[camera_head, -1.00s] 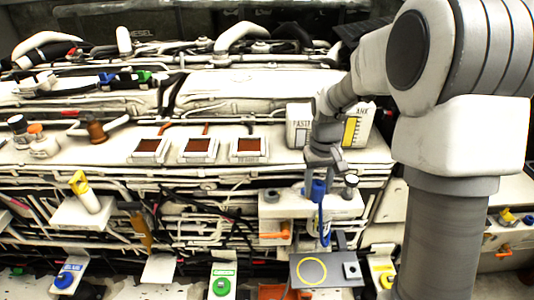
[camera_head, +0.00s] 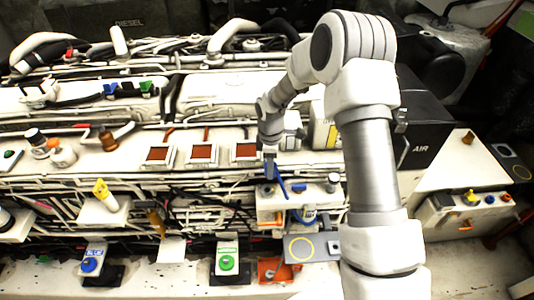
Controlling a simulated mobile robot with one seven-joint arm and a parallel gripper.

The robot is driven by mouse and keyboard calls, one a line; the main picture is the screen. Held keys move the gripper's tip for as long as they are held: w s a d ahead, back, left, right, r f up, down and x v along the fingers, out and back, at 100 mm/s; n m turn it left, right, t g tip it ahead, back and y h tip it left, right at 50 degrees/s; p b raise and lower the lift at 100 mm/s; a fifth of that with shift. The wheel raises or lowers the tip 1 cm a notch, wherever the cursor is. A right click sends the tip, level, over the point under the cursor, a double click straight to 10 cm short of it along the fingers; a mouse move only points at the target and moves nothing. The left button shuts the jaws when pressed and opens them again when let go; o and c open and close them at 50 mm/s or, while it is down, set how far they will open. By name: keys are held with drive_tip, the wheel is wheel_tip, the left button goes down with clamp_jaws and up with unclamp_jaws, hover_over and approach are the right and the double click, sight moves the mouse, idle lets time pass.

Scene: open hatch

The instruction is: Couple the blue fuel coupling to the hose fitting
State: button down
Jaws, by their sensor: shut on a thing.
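My gripper (camera_head: 269,160) points down above the left part of a white block on the front of the machine. It is shut on the blue fuel coupling (camera_head: 269,172), whose small upright blue body shows just below the jaws. A slanted blue lever-like piece (camera_head: 281,184) hangs beside it, and I cannot tell whether it is part of the coupling. A small blue piece (camera_head: 299,188) shows on the block to the right. I cannot tell which part is the hose fitting, or whether the coupling touches the block.
The white block (camera_head: 268,208) carries a round-topped knob (camera_head: 333,183) and an orange lever (camera_head: 272,220). Plates with a blue knob (camera_head: 90,264) and a green knob (camera_head: 227,262) stand left. Pipes crowd the machine.

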drive_tip(key=shift+w+a+r+n+p, duration=0.1)
drive_tip(key=shift+a+n+p, duration=0.35)
drive_tip(key=shift+a+n, duration=0.2)
drive_tip(key=shift+d, duration=0.1)
drive_tip(key=shift+f+b, duration=2.35)
drive_tip(key=shift+f, duration=0.55)
drive_tip(key=shift+f+b, duration=1.55)
drive_tip(key=shift+b, duration=0.05)
drive_tip(key=shift+c, duration=1.4)
unclamp_jaws()
drive_tip(key=shift+r, duration=0.1)
